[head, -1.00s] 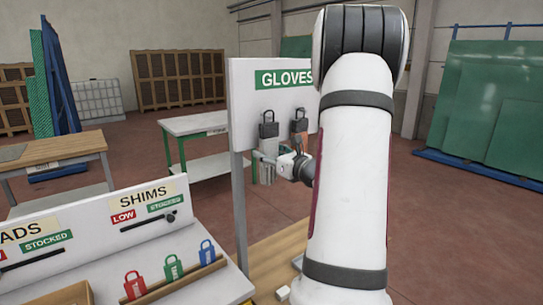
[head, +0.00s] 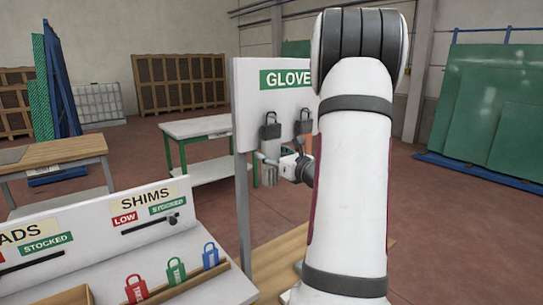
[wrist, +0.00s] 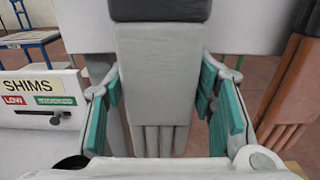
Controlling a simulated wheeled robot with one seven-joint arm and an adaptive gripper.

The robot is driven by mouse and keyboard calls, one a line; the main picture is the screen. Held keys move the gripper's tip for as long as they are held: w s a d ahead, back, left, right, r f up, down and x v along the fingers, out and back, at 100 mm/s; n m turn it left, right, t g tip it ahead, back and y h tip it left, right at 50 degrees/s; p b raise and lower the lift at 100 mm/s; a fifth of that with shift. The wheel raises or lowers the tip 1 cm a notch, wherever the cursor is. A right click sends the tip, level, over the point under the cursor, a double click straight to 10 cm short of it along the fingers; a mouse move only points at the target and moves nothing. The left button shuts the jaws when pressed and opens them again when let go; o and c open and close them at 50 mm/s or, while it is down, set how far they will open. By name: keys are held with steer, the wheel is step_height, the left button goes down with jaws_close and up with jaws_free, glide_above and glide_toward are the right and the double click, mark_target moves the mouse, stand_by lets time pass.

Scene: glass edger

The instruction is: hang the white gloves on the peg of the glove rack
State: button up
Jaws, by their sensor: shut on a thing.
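The white gloves (wrist: 158,85) look pale grey, with a dark cuff at the top and fingers hanging down. In the head view the dark cuff and loop (head: 270,131) are in front of the glove rack's white board (head: 245,105), below the green GLOVES sign. My gripper (wrist: 160,110) is shut on the white gloves, its teal pads on both sides of them. In the head view my gripper (head: 283,166) is beside the gloves, partly hidden by my arm. The peg is hidden, so I cannot tell whether the loop is over it.
Orange-brown gloves (wrist: 300,85) with a dark cuff hang just right of the white ones. A SHIMS bin stand (head: 150,225) with red, green and blue tags is at lower left. A white-topped table (head: 195,127) stands behind the rack.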

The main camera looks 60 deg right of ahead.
steer(key=shift+w+a+f, duration=0.1)
steer(key=shift+w+f, duration=0.1)
steer(key=o, duration=1.2)
steer(key=shift+w+f, duration=0.1)
steer(key=shift+w, duration=0.05)
steer(key=shift+s, duration=0.45)
steer(key=v, duration=1.1)
steer(key=shift+s, duration=0.15)
